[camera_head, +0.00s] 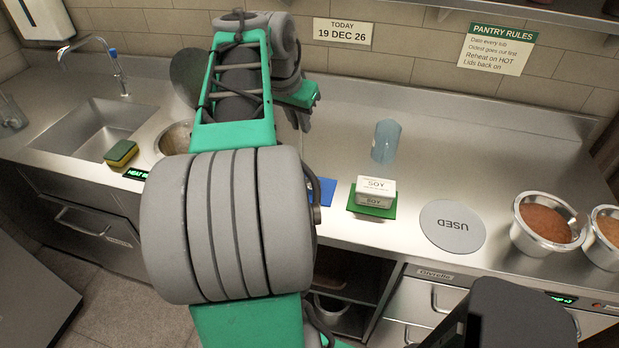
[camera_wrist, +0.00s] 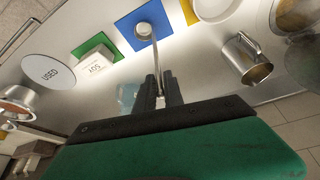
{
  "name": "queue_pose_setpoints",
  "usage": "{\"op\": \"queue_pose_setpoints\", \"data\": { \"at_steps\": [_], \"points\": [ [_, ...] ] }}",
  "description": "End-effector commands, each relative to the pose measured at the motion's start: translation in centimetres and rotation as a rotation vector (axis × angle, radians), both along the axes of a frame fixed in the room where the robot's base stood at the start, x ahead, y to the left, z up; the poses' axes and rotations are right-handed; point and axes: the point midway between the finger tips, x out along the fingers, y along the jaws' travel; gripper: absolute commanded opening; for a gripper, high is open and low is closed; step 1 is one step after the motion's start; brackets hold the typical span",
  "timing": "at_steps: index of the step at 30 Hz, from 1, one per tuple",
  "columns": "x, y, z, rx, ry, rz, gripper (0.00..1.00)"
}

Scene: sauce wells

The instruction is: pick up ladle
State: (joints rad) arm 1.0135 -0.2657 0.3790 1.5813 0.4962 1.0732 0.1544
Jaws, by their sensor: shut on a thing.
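The ladle (camera_wrist: 153,60) shows in the wrist view, a thin metal handle with a small round bowl (camera_wrist: 143,28) at its far end. My gripper (camera_wrist: 161,98) is shut on the handle near its end. The bowl appears over a blue mat (camera_wrist: 125,24); I cannot tell whether it touches the mat. In the head view my arm hides the ladle, and only part of the blue mat (camera_head: 327,190) shows to the right of the arm.
A grey USED disc (camera_head: 452,227) and sauce wells (camera_head: 545,224) lie to the right. A translucent blue cup (camera_head: 385,140) stands behind. A metal jug (camera_wrist: 240,62) is near a yellow mat (camera_wrist: 188,12).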

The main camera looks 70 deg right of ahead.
Motion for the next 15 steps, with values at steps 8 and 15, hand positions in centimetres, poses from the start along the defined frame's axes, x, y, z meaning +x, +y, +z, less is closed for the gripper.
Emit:
{"op": "queue_pose_setpoints", "data": {
  "at_steps": [8,15],
  "points": [
    [0.0,0.0,0.8,-0.002,0.000,-0.001,0.00],
    [0.8,1.6,5.5,-0.004,-0.004,0.006,0.00]
  ]
}}
